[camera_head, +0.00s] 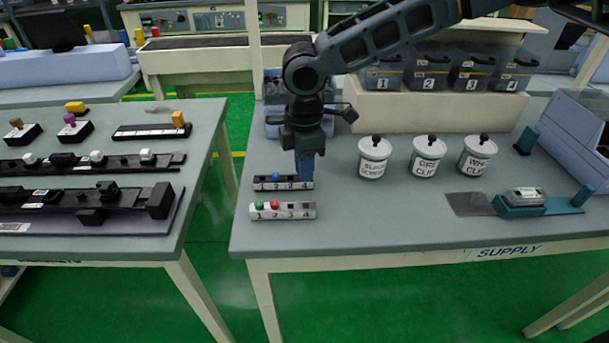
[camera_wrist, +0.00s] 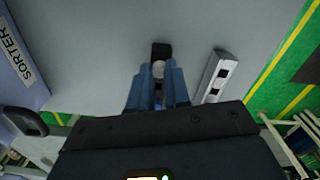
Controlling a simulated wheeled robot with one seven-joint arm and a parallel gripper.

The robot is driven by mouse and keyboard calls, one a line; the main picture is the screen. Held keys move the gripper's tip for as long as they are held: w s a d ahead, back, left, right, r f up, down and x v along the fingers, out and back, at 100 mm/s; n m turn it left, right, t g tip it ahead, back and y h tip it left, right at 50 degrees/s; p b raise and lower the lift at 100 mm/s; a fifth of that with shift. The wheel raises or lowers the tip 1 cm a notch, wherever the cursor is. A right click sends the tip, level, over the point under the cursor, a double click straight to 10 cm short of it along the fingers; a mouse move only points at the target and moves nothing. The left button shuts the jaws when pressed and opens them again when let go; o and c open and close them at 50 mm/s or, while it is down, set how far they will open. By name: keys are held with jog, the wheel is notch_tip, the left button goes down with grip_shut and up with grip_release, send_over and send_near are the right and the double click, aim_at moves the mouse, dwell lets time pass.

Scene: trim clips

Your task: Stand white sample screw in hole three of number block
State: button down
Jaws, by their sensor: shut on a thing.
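My gripper (camera_head: 305,170) points down over the right part of a dark number block (camera_head: 268,184), around holes three and four. A blue screw (camera_head: 276,177) stands in that block left of my fingers. In the wrist view my blue fingers are shut on a pale round-headed screw (camera_wrist: 158,69), which looks like the white sample screw. The dark block's end (camera_wrist: 160,49) shows just beyond it. My fingers hide the screw in the head view, and I cannot tell whether its tip is in a hole.
A white number block (camera_head: 283,212) with a green and a red screw lies in front; it also shows in the wrist view (camera_wrist: 217,77). Labelled white jars (camera_head: 374,158) stand to the right. A teal fixture (camera_head: 537,206) is at far right.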

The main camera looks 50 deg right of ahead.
jog(key=shift+r, duration=0.15)
jog(key=shift+r+p, duration=2.35)
jog(key=shift+p, duration=0.15)
